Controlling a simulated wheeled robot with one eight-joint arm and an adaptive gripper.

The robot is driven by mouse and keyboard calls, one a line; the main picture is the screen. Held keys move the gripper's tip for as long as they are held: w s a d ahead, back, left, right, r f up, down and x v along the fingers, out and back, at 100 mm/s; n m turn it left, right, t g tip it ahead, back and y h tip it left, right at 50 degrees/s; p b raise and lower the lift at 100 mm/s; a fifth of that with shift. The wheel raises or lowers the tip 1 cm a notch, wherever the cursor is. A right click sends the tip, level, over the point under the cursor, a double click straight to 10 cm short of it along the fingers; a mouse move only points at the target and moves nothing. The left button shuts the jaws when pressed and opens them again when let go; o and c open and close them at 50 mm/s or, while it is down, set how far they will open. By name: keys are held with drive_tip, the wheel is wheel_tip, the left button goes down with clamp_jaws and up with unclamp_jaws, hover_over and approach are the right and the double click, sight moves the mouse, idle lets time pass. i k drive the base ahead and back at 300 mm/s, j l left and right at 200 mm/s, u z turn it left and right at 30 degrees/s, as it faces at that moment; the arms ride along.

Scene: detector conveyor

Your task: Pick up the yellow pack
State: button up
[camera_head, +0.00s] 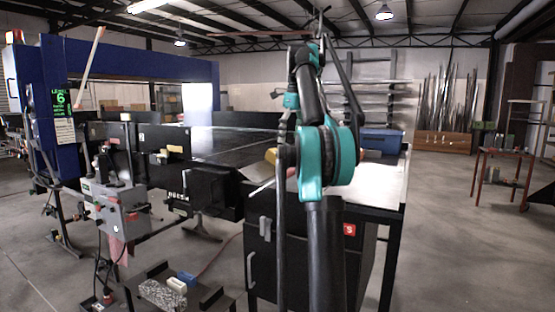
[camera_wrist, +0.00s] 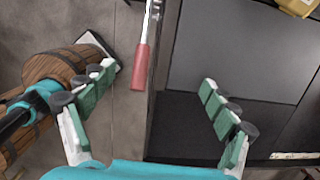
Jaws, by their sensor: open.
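The yellow pack (camera_head: 271,155) shows in the head view as a small yellow patch on the conveyor, partly hidden behind my arm. In the wrist view a yellow-tan pack (camera_wrist: 298,6) is cut off by the top right corner, lying on the dark surface. My gripper (camera_wrist: 157,78) is open and empty in the wrist view, its green-padded fingers wide apart. The pack lies beyond and to the right of the right finger, clear of both fingers. In the head view I cannot make out the fingertips.
A red-handled tool (camera_wrist: 141,67) sticks out over the table edge between the fingers in the wrist view. A blue case (camera_head: 381,141) stands on the table behind my arm. A blue detector frame (camera_head: 62,130) and grey control box (camera_head: 115,208) are at left.

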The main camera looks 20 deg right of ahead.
sight(269, 156)
drive_tip(key=i+l, duration=0.15)
drive_tip(key=i, duration=0.25)
drive_tip(key=i+l, duration=0.1)
drive_tip(key=i, duration=0.3)
drive_tip(key=i+l, duration=0.15)
drive_tip(key=i, duration=0.25)
